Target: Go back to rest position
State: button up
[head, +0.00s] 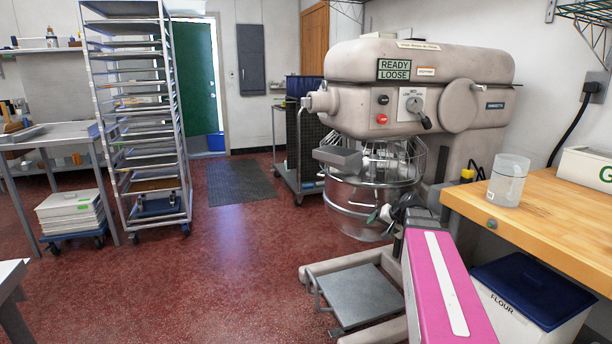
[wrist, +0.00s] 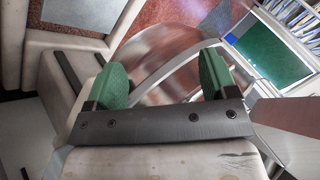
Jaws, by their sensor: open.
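My gripper (head: 382,212) is in front of the steel mixer bowl (head: 345,202), low at the bowl's right side in the head view. In the wrist view its two green finger pads (wrist: 164,80) stand wide apart, with nothing gripped between them. Behind the pads, a pale curved bar and the shiny bowl (wrist: 165,55) show. I cannot tell whether a finger touches the bowl or the bar. My pink arm reaches up from the bottom of the head view.
The mixer (head: 415,70) stands close around my gripper, with a low step plate (head: 360,292) at its base. A wooden table (head: 545,203) with a clear measuring jug (head: 508,182) is at right, above a flour bin (head: 530,290).

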jog(key=s+a+f+n+g+h, duration=0.1)
jog(key=s+a+f+g+h, duration=0.1)
jog(key=s+f, duration=0.7)
jog(key=s+a+f+n+g+h, duration=0.2)
jog(key=s+a+f+g+h, duration=0.1)
jog(key=s+a+f, duration=0.4)
notch_tip(320, 180, down, 2)
jog(key=s+g, duration=0.1)
jog(key=s, duration=0.1)
jog(key=shift+s+g, duration=0.3)
jog(key=shift+g, duration=0.1)
